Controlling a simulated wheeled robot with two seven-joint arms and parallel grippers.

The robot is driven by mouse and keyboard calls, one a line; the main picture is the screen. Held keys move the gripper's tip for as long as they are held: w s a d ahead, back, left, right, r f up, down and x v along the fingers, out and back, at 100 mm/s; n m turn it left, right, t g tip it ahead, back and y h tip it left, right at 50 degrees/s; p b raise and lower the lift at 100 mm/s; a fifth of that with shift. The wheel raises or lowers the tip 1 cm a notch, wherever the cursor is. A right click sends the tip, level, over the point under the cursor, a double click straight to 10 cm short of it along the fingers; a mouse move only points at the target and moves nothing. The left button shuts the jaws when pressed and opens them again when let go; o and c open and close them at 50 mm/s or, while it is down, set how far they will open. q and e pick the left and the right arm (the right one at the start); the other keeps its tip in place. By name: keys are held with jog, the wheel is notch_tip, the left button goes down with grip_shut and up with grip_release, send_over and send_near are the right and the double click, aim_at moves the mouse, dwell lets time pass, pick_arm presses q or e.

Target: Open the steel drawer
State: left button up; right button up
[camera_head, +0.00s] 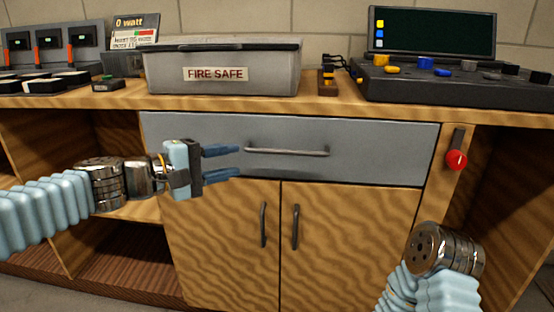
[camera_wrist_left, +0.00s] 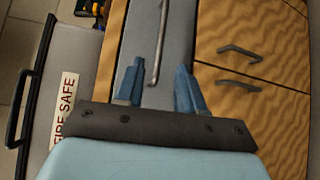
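The steel drawer (camera_head: 375,143) is a grey front under the wooden worktop, and it looks closed. Its horizontal bar handle (camera_head: 287,151) is at the middle of the front. My left gripper (camera_head: 240,162) is open and empty, its blue fingers pointing right toward the handle's left end, apart from it in the picture. In the left wrist view the handle (camera_wrist_left: 160,45) shows ahead between the two fingers of the gripper (camera_wrist_left: 160,85). My right arm shows at the lower right, but its gripper is not visible.
A grey box marked FIRE SAFE (camera_head: 222,70) stands on the worktop (camera_head: 330,103) above the drawer. Two wooden cupboard doors with upright handles (camera_head: 263,225) are below. A red knob (camera_head: 456,160) is on the right panel. A black console (camera_head: 430,75) stands at the right.

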aim_at(280, 152)
pick_arm(q)
jog(key=p+x, duration=0.1)
jog(key=x, duration=1.1)
jog(key=shift+w+d+f, duration=0.15)
jog(key=shift+d, duration=0.05)
jog(key=shift+c, duration=0.3)
grip_shut()
